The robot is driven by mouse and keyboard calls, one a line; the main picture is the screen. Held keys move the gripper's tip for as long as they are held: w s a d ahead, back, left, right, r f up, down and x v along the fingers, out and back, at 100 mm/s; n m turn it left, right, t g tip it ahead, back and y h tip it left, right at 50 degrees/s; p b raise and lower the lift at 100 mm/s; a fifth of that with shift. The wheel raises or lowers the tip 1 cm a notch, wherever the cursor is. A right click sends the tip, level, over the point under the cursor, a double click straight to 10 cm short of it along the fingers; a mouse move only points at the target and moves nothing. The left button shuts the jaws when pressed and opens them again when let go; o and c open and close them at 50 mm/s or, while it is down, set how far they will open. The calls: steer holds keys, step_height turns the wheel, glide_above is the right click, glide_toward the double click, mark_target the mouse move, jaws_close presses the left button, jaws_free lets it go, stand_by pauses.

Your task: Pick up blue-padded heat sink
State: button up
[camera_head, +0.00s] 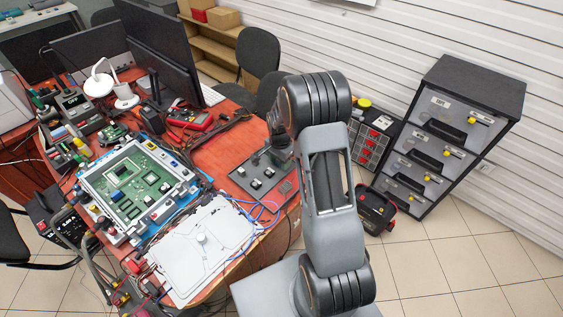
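I cannot make out a blue-padded heat sink for sure. Small dark and silver blocks, too small to identify, sit on a grey plate (285,189) at the right side of the red-topped desk. A green circuit board (133,187) lies in a light frame on a blue mat (186,195) at the desk's left. My arm rises through the middle of the picture and covers the space to the right of the grey plate.
A white panel with a round knob (201,252) lies at the desk's front, with loose blue and red cables around it. Monitors (160,45) and a white lamp (100,82) stand behind. A dark drawer cabinet (447,135) stands right. Tiled floor at lower right is clear.

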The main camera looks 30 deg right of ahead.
steer(key=c, duration=0.6)
steer(key=shift+r, duration=0.55)
step_height(320, 180, up, 2)
steer(key=shift+r, duration=0.25)
steer(key=s+r, duration=0.3)
steer(key=s, duration=0.1)
steer(key=s+r, duration=0.3)
steer(key=s, duration=0.2)
steer(key=s+r, duration=0.3)
steer(key=s, duration=0.2)
steer(key=shift+d+r+b, duration=0.1)
steer(key=shift+r+b, duration=0.1)
steer(key=shift+b, duration=0.1)
